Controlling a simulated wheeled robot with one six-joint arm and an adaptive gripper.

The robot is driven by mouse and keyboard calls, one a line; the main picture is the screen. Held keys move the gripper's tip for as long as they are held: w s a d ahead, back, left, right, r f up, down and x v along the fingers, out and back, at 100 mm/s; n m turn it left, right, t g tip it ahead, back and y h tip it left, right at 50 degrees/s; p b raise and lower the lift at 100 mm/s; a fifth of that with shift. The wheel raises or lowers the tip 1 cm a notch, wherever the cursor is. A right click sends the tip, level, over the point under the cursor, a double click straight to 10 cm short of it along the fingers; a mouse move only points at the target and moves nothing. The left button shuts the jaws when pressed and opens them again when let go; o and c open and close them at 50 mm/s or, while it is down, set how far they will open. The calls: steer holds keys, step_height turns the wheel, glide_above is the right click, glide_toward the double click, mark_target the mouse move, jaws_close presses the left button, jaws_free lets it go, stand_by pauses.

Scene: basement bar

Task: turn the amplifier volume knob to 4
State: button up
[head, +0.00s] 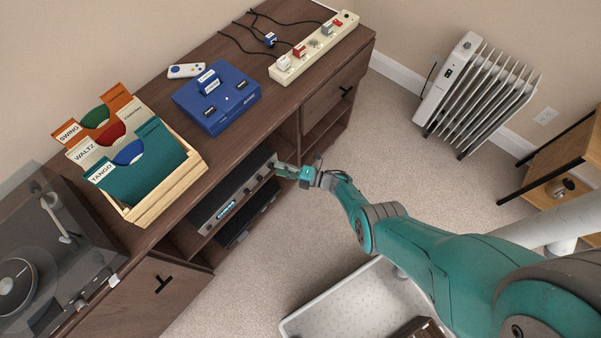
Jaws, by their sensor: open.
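The amplifier (232,194) is a grey box with a blue lit display, on a shelf inside the brown cabinet. My gripper (280,170) is open at the right end of the amplifier's front. Its fingers cover that part of the front. The volume knob cannot be made out, and I cannot tell whether the fingers are around it or touching it. No number marks are readable from here.
The brown cabinet (220,47) holds a turntable (60,255), a record crate (160,205), a blue console (216,98) and a power strip (300,62) on top. A dark device (250,214) lies below the amplifier. Carpet (400,155) is clear toward the radiator (475,95). A white tray (345,305) is in front.

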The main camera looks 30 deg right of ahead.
steer(key=v, duration=1)
steer(key=shift+s+d, duration=0.15)
steer(key=shift+s, duration=0.2)
steer(key=a+r+n+h, duration=0.4)
steer(key=a+n+h, duration=0.25)
steer(key=n, duration=0.75)
steer(key=d+x, duration=0.1)
steer(key=x, duration=0.8)
steer(key=shift+w+f+h, duration=0.4)
steer(key=shift+w+h, duration=0.05)
jaws_close()
